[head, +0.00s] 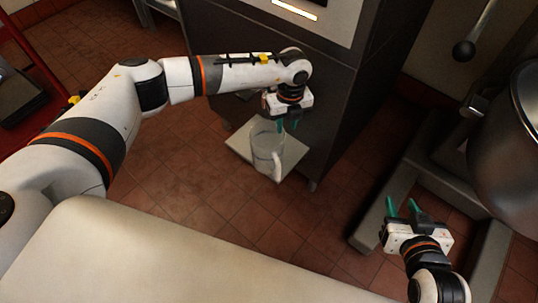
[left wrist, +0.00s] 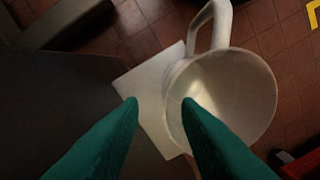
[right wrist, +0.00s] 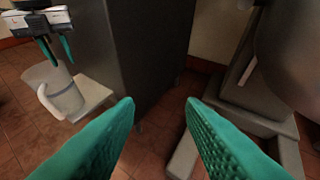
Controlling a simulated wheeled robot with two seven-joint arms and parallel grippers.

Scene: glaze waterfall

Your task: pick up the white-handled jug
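The white-handled jug (head: 266,146) is a translucent cup shape that stands upright on a pale square shelf (head: 240,143) beside the dark cabinet. My left gripper (head: 287,125) is open above the jug's rim, its fingers pointing down. In the left wrist view the jug (left wrist: 235,95) shows its open mouth, with the white handle (left wrist: 208,25) at the top; one finger overlaps the mouth and the other lies to the left of it, over the shelf. The right wrist view also shows the jug (right wrist: 58,92). My right gripper (head: 402,208) is open and empty, well to the right.
The dark cabinet (head: 270,60) stands close behind the shelf. A large metal bowl machine (head: 510,150) with a grey base is at the right. A pale rounded surface (head: 150,260) fills the front left. Open tiled floor (head: 215,205) lies between.

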